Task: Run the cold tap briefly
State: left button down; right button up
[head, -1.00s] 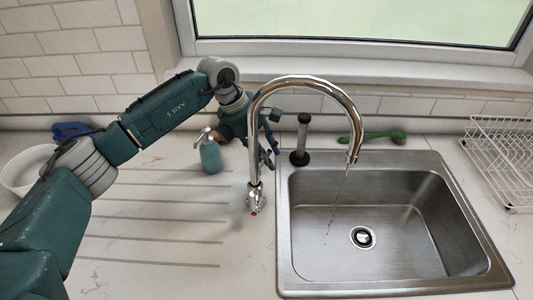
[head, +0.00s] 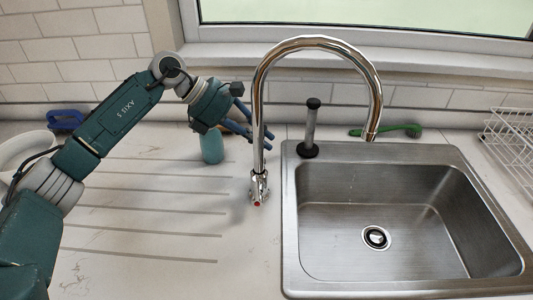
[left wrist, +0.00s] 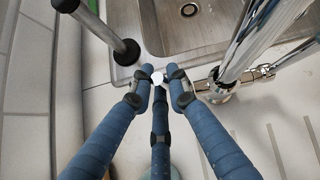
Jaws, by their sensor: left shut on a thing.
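The chrome tap (head: 260,130) stands left of the sink, its spout arching over the basin. No water shows below the spout. A handle with a red mark (head: 257,203) is at the front of its base. My left gripper (head: 262,134) is behind the tap column, its fingertips partly hidden there. My right gripper is not in view.
The steel sink (head: 292,230) is empty, with a drain (head: 376,237). A dark-ended cylinder (head: 309,128), a green brush (head: 400,130) and a wire rack (head: 510,135) are along the back.

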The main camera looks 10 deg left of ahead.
pick_arm(q)
jog(key=shift+a+r+h, duration=0.1)
jog(key=shift+r+h, duration=0.05)
jog(key=shift+h, duration=0.25)
jog(key=c, duration=1.6)
grip_release()
jog(key=shift+c, duration=0.2)
jog(key=v, duration=1.2)
jog(key=shift+s, duration=0.15)
jog(key=shift+s, duration=0.1)
